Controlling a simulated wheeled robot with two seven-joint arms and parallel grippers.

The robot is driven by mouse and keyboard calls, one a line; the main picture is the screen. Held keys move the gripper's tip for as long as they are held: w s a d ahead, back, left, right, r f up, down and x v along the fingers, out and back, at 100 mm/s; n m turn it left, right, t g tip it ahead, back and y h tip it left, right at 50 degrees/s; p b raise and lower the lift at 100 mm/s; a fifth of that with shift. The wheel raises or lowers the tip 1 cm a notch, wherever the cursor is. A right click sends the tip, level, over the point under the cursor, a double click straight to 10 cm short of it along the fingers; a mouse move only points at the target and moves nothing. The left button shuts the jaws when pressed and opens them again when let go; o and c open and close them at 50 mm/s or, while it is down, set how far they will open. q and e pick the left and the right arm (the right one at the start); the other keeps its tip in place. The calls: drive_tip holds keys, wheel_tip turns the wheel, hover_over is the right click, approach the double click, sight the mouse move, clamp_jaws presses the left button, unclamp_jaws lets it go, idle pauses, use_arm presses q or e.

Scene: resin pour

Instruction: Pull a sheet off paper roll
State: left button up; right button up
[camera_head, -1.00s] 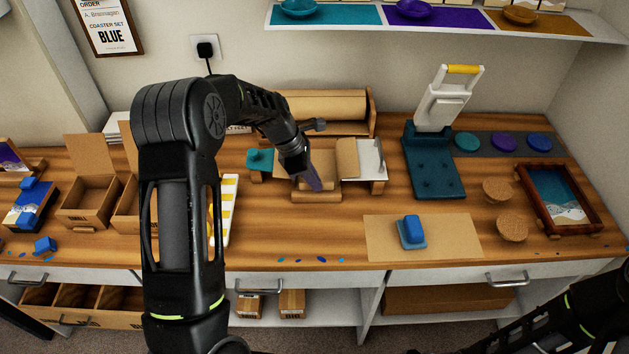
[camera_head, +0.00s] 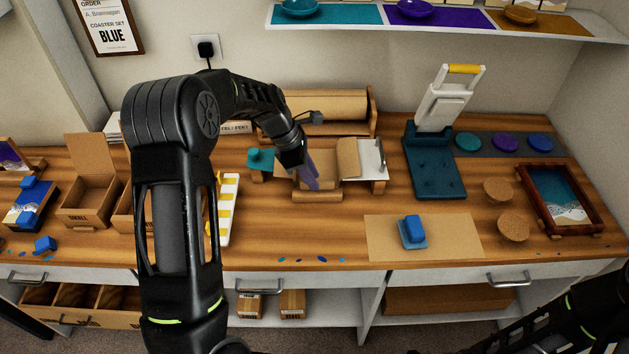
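The brown paper roll (camera_head: 328,105) lies in a wooden holder (camera_head: 372,122) at the back of the bench, against the wall. My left arm comes in from the left and bends over the bench in front of the roll. My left gripper (camera_head: 312,182) points down with its purple fingers over a small wooden stand, in front of the roll and apart from it. The fingers overlap in this view, so their gap is hard to judge, and I see nothing held. My arm hides the roll's left end. My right gripper is out of view; only part of my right arm shows at bottom right.
A brown sheet (camera_head: 375,240) with a blue block (camera_head: 413,230) lies at the front. A teal press (camera_head: 434,170) with a raised white handle stands right of the stand. Cork discs (camera_head: 513,228) and a framed tray (camera_head: 523,200) are farther right. Open boxes (camera_head: 88,205) stand left.

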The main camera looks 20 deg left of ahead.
use_arm(q)
drive_tip(key=v, duration=0.5)
drive_tip(key=shift+a+r+b, duration=0.1)
drive_tip(key=shift+r+b, duration=0.2)
drive_tip(key=shift+s, duration=0.1)
